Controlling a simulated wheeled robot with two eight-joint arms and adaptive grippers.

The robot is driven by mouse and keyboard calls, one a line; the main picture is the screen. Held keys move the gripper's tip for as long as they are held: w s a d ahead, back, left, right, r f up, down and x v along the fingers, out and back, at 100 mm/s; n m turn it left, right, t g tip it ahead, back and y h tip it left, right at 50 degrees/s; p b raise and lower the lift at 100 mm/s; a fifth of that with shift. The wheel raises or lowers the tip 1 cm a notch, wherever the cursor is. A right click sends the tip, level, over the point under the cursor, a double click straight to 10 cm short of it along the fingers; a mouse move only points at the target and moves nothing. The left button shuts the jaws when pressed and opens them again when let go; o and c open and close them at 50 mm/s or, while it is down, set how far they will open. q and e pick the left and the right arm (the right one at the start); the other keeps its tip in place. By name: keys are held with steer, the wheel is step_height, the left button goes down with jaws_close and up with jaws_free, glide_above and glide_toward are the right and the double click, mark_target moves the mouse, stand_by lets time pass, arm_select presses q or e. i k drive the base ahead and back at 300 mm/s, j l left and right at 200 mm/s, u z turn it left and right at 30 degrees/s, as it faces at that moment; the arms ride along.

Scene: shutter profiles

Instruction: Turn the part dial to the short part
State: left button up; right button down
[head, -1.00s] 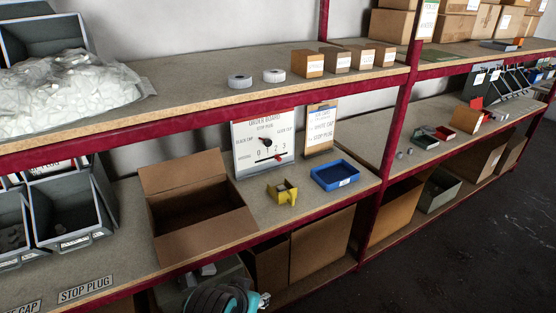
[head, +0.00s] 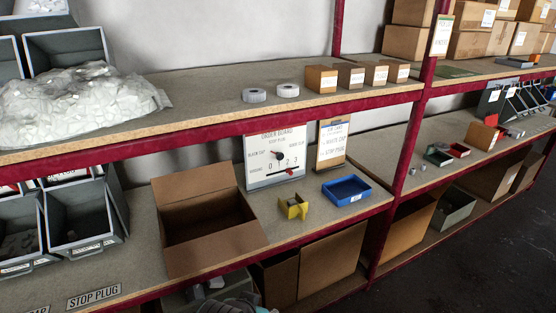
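The order board (head: 261,166) is a white panel standing on the middle shelf against the back. Its part dial (head: 278,155) is a small black knob in the upper half. Around it are small labels; I read "STOP PLUG" above and "BLACK CAP" at left, while the right one is too small to be sure of. Which label the dial points at is too small to tell. Below it a red slider (head: 290,170) sits by a row of numbers. Neither gripper shows; only a sliver of my own arm is at the bottom edge, well away from the board.
An open cardboard box (head: 212,240), a yellow holder (head: 293,207) and a blue tray (head: 346,190) stand in front of the board. A clipboard (head: 331,145) is beside it. The upper shelf's red edge (head: 210,132) runs just above the board. Grey bins (head: 80,215) are at left.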

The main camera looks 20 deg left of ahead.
mark_target(279, 155)
steer(key=i+j+z, duration=0.1)
steer(key=j, duration=0.25)
steer(key=i+j, duration=0.25)
steer(key=j, duration=0.15)
steer(key=i+j+z, duration=0.15)
steer(key=j, duration=0.25)
